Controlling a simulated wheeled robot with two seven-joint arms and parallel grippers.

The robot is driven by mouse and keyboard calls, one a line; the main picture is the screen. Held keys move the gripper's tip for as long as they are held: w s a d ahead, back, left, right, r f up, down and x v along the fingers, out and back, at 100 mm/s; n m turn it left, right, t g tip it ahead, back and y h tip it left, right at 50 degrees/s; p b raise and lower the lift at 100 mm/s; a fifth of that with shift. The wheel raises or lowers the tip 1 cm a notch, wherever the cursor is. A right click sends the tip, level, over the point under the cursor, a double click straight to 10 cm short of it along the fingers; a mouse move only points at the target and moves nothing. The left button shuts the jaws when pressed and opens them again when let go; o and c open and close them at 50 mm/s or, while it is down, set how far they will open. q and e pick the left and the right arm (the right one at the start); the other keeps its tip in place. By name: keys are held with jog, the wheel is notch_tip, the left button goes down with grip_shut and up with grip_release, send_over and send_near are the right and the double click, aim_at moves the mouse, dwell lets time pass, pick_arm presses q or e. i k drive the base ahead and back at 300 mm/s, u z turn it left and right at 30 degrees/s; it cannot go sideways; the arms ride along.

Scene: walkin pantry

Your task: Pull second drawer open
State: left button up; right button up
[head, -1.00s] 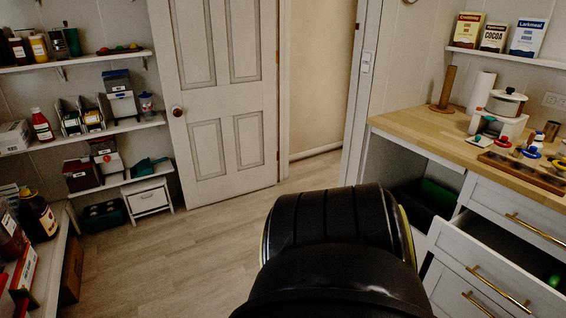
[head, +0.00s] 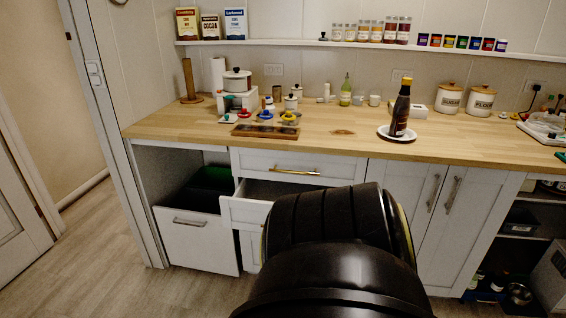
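The second drawer (head: 242,212) of the white base cabinet is pulled out from the cabinet face. Its left front part and some of its dark interior show; the rest of its front and its handle are hidden behind a black part of my own body. The top drawer (head: 248,165) above it is shut and has a brass bar handle (head: 294,172). Neither of my grippers is in view, so I cannot see their relation to the drawer.
A wooden counter (head: 190,124) runs above the drawers, with a dark bottle (head: 401,108) on a white plate and a white pot (head: 237,82). A white pull-out bin (head: 195,242) stands left of the drawers. Shut cabinet doors (head: 402,188) are at right. Floor at left is clear.

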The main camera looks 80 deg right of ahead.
aim_at(249, 210)
jog(key=z, duration=1.9)
